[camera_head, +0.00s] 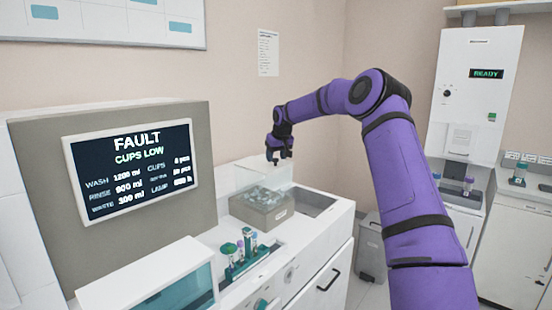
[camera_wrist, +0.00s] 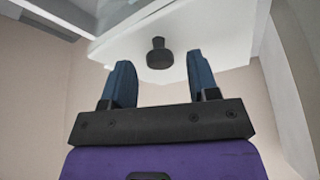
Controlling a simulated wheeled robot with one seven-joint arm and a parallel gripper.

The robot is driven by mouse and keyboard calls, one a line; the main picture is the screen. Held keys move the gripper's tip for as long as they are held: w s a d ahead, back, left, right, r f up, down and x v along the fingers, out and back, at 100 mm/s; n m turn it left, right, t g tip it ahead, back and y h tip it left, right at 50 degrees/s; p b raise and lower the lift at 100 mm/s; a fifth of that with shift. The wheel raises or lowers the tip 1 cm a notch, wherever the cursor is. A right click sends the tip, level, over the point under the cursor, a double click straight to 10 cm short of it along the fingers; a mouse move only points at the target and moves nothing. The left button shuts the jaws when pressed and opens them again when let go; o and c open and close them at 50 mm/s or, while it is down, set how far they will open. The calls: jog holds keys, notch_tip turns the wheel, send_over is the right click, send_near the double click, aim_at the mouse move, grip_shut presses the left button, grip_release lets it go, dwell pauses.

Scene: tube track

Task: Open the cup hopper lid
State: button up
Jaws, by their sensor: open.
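The cup hopper (camera_head: 258,212) is a grey box on the white counter, with pale cups showing in its top. A clear, whitish panel (camera_head: 258,178) rises above it and looks like its lid; its exact angle is hard to tell. In the wrist view, a dark knob (camera_wrist: 158,56) stands out from the pale panel (camera_wrist: 205,52). My gripper (camera_head: 280,160) points down by the panel's upper edge. In the wrist view its two blue fingers (camera_wrist: 160,72) are apart, with the knob beyond and between them. I see no clear contact.
A fault screen (camera_head: 132,165) reading "CUPS LOW" stands to the left. A rack with capped tubes (camera_head: 245,252) stands in front of the hopper. An open recess (camera_head: 312,203) lies right of the hopper. A grey bin (camera_head: 368,245) stands on the floor.

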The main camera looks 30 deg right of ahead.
jog(key=shift+w+f, duration=0.2)
jog(key=shift+f, duration=0.2)
grip_shut()
jog(key=shift+r, duration=0.15)
